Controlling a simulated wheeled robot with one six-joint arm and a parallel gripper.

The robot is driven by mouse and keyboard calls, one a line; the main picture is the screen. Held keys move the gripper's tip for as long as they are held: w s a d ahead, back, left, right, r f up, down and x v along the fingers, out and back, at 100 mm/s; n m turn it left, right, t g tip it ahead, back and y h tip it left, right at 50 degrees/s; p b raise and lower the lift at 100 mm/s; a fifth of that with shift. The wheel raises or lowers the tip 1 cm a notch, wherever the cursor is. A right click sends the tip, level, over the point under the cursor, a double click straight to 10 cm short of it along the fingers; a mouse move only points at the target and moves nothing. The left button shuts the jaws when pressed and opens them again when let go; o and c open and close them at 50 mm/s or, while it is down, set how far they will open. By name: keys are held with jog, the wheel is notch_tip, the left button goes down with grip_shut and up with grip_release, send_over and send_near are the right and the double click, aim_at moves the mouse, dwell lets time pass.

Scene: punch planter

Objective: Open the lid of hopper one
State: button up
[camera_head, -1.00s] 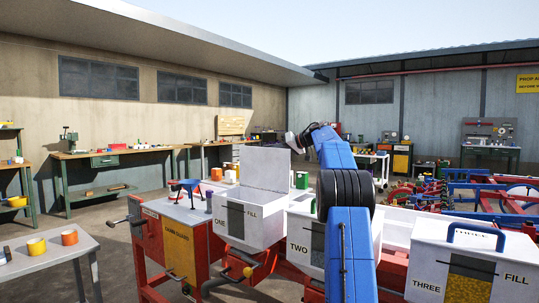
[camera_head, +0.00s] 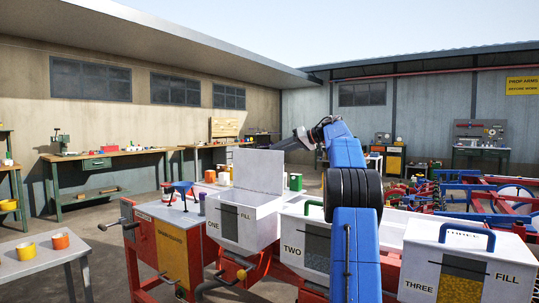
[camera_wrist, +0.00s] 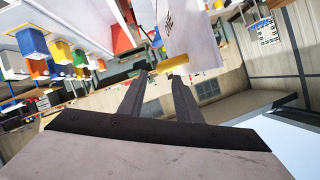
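Hopper one (camera_head: 237,222) is a white box marked ONE and FILL, left of the arm in the head view. Its white lid (camera_head: 258,171) stands upright at the back edge, so the hopper is open on top. My gripper (camera_head: 283,145) is up beyond the lid's upper right, apparently clear of it. In the wrist view my gripper's two dark fingers (camera_wrist: 160,80) are spread apart with no object visibly held. A white panel (camera_wrist: 188,40) with dark lettering and a yellow bar (camera_wrist: 174,63) appear past the fingertips; I cannot tell how far away they are.
Hopper two (camera_head: 303,245) is partly behind my arm. Hopper three (camera_head: 470,265), with a blue handle, is at the lower right. A red stand (camera_head: 160,245) with cranks is left of hopper one. A grey table (camera_head: 40,255) with cups is at lower left.

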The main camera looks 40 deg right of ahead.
jog(key=v, duration=0.9)
jog(key=w+a+r+t+h, duration=0.35)
jog(key=a+r+t, duration=0.45)
jog(key=a+r, duration=0.8)
jog(key=s+a+f+m+t+h, duration=0.1)
jog(key=s+a+f+m+h, duration=0.15)
jog(key=a+h, duration=0.25)
jog(key=s+a+f+g, duration=0.5)
jog(key=s+a+f, duration=0.3)
jog(key=s+f, duration=0.7)
jog(key=s+a+f+n+g+y, duration=0.1)
jog(key=s+a+f+g, duration=0.4)
jog(key=s+a+f, duration=0.4)
jog(key=s+a+f+n+g, duration=0.1)
jog(key=s+a+f+g, duration=0.5)
jog(key=s+f, duration=1.5)
notch_tip(320, 180, down, 11)
jog(key=a, duration=0.2)
jog(key=shift+a+r, duration=0.25)
jog(key=shift+a, duration=0.05)
